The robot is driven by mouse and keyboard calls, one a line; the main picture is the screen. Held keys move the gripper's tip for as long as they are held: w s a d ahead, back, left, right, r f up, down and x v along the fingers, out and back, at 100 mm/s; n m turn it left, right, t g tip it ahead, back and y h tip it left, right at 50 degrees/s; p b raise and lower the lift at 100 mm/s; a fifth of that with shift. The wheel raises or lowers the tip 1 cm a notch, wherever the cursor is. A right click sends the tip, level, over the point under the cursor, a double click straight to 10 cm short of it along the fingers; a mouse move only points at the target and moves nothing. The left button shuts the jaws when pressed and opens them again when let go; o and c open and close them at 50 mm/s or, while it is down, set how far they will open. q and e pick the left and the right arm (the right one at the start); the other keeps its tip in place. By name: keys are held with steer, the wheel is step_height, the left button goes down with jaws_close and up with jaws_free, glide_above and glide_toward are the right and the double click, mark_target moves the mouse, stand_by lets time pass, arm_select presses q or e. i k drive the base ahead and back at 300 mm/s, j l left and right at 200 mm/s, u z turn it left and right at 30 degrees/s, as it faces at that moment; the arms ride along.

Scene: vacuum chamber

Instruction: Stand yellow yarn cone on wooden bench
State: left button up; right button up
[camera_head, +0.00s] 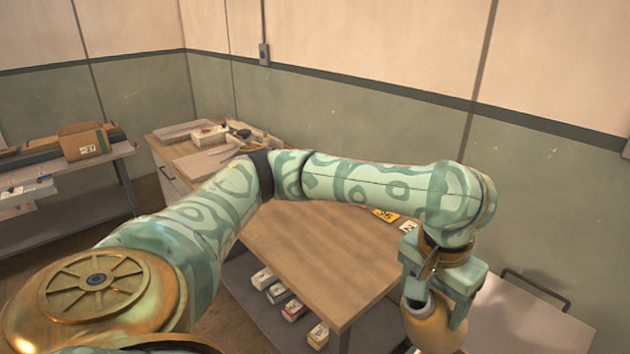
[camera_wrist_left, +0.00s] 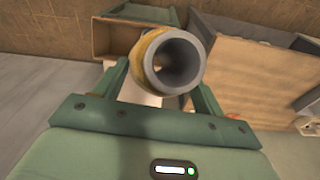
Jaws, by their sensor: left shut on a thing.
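The yellow yarn cone (camera_head: 436,330) is held below the wrist of my left arm in the head view, its lower part near the bottom edge. In the wrist view the cone (camera_wrist_left: 152,45) shows its hollow grey tube end facing the camera. My left gripper (camera_head: 433,300) is shut on it, with one finger on each side in the wrist view (camera_wrist_left: 160,80). The wooden bench (camera_head: 320,250) stands in the middle of the head view. The cone appears right of its front right corner in the picture; its height relative to the top is unclear. My right gripper is not in view.
Trays and tools (camera_head: 205,135) lie at the bench's far left end. Small boxes (camera_head: 280,293) sit on the shelf below. A handled grey cart (camera_head: 525,320) stands right. The front bench top is clear.

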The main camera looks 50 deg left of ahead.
mark_target(345, 259)
steer(key=j+z, duration=0.15)
steer(key=j, duration=0.45)
steer(key=i+j+z, duration=0.1)
steer(key=j, duration=0.55)
steer(key=i+j+z, duration=0.15)
steer(key=i, duration=0.35)
